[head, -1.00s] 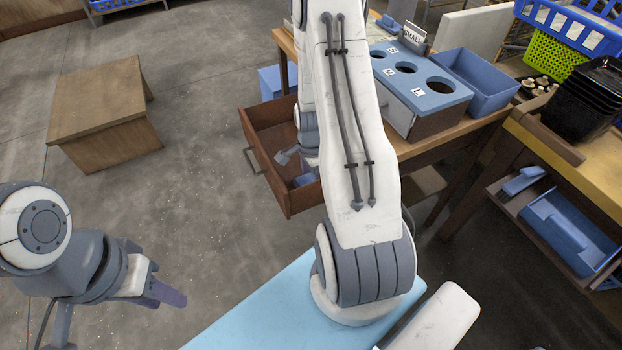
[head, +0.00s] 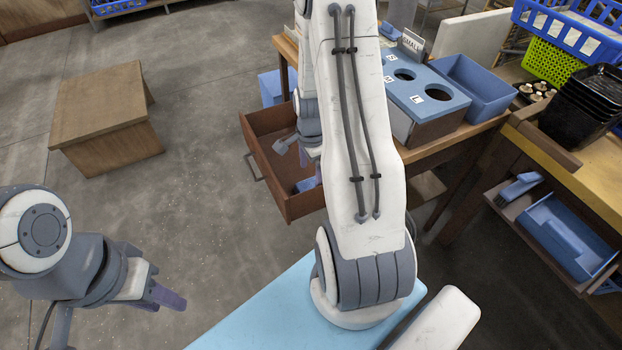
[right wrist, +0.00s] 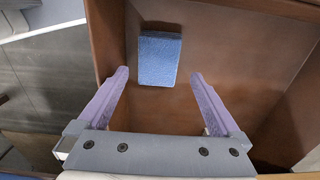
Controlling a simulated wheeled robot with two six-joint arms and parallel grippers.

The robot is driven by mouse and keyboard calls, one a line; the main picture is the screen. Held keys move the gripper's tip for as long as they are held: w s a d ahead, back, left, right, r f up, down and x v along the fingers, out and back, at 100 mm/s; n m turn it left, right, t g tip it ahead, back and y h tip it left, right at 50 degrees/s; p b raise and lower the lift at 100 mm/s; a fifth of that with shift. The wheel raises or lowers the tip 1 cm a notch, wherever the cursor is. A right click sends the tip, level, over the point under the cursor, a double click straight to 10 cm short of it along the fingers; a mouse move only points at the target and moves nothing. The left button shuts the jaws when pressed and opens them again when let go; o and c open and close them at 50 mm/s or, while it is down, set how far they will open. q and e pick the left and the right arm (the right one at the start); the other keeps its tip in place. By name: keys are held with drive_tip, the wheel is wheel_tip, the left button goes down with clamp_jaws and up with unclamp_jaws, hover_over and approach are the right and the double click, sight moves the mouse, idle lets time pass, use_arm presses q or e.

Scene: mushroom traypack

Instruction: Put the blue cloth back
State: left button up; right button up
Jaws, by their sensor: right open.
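The blue cloth (right wrist: 160,58) is a small folded-looking rectangle lying on the floor of the open brown drawer (right wrist: 230,50), close to a side wall. My right gripper (right wrist: 160,74) is open above the drawer, with its purple fingers apart on either side of the cloth's near end and nothing held. In the head view the drawer (head: 257,155) is pulled out from the table, and my right arm hides part of it. My left gripper (head: 168,296) is at the lower left over the floor, away from the drawer; its finger gap is not clear.
On the table stand a blue-topped box (head: 432,92) with round holes and a blue bin (head: 475,85). Black trays (head: 580,105) are stacked at the right. A low wooden table (head: 105,110) stands at the left, with free floor around it.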

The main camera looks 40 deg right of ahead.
sight(311, 186)
wheel_tip(311, 186, up, 6)
drive_tip(key=p, duration=0.1)
drive_tip(key=s+a+r+n, duration=0.1)
drive_tip(key=a+r+n, duration=0.45)
drive_tip(key=a, duration=0.45)
drive_tip(key=a+r+n, duration=0.4)
drive_tip(key=a+n, duration=0.3)
drive_tip(key=a, duration=0.2)
drive_tip(key=s+a+r+n, duration=0.2)
drive_tip(key=s+a+n, duration=0.4)
drive_tip(key=s+n, duration=0.1)
drive_tip(key=s+a+r+n+y, duration=0.1)
drive_tip(key=s+a+r+n, duration=0.2)
drive_tip(key=s+a+n, duration=0.2)
drive_tip(key=s+n, duration=0.3)
drive_tip(key=shift+s+a, duration=0.2)
drive_tip(key=shift+a, duration=0.2)
drive_tip(key=shift+n, duration=0.25)
wheel_tip(311, 186, up, 14)
drive_tip(key=p, duration=1.4)
drive_tip(key=shift+r, duration=0.25)
